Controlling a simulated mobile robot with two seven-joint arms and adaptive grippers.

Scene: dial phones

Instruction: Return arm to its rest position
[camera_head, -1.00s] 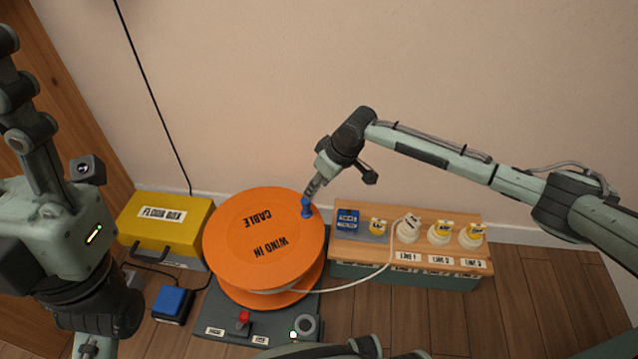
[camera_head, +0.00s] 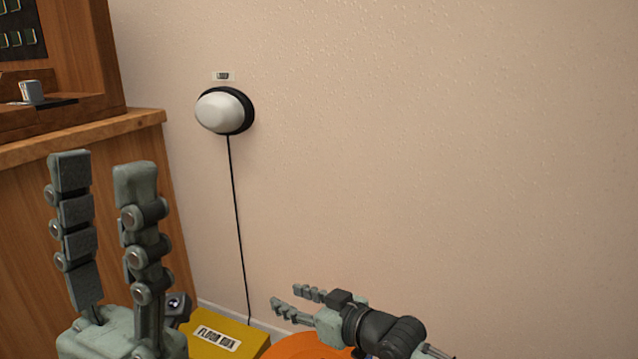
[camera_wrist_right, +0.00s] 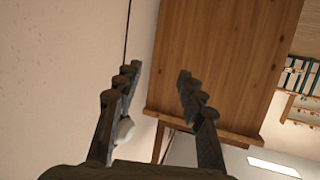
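My right gripper (camera_head: 286,296) is at the lower middle of the head view, in front of the wall, with its fingers pointing left. Its two fingers are apart with nothing between them. The right wrist view shows the same open fingers (camera_wrist_right: 158,75), with wall and a wooden panel beyond. My left gripper (camera_head: 103,165) stands large at the lower left of the head view, fingers pointing up. It is open and empty. The orange cable reel (camera_head: 300,346) shows only as a sliver at the bottom edge, partly behind my right arm; its blue knob is out of view.
The yellow floor box (camera_head: 245,341) is at the bottom, partly cut off. A white dome lamp (camera_head: 221,111) hangs on the wall with a black cable (camera_head: 238,220) running down. A wooden cabinet (camera_head: 150,130) stands at the left. The wall area at right is clear.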

